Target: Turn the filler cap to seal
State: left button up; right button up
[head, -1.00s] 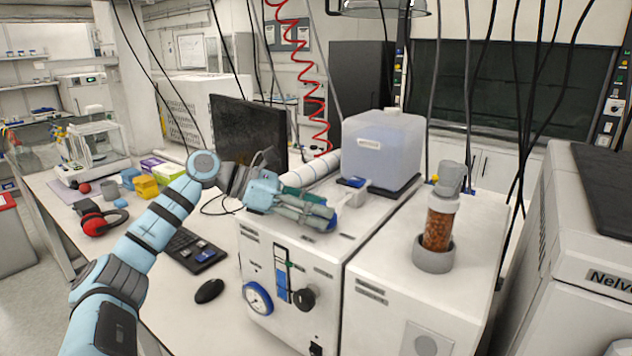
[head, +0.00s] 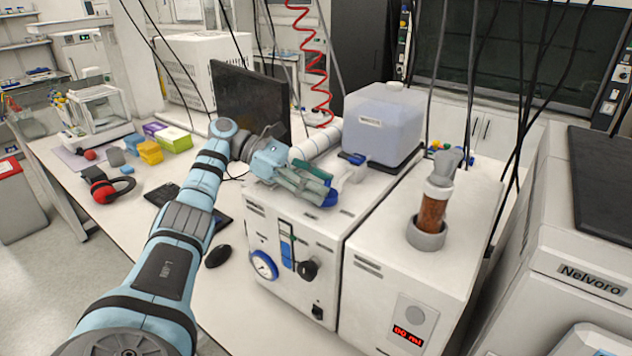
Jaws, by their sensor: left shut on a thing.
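My left gripper (head: 305,185) is over the top of the white reactor cabinet (head: 330,240), near its front left edge. Its grey fingers are shut on a blue part, which I take for the filler cap (head: 330,198). The fingers hide most of this part, so its turn angle and seating do not show. A white and blue fitting (head: 352,168) stands just behind the fingertips. My right gripper is not in view.
A translucent tank (head: 383,125) stands behind the gripper. A second cabinet with a red display (head: 407,336) carries an amber column (head: 433,212) to the right. A monitor (head: 250,105) and a white cylinder (head: 318,143) are close behind my left arm.

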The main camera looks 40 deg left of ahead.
pick_arm(q)
jog(key=shift+f, duration=0.15)
jog(key=o, duration=1.1)
jog(key=shift+w, duration=0.1)
jog(key=shift+o, duration=0.2)
notch_tip(320, 180, up, 10)
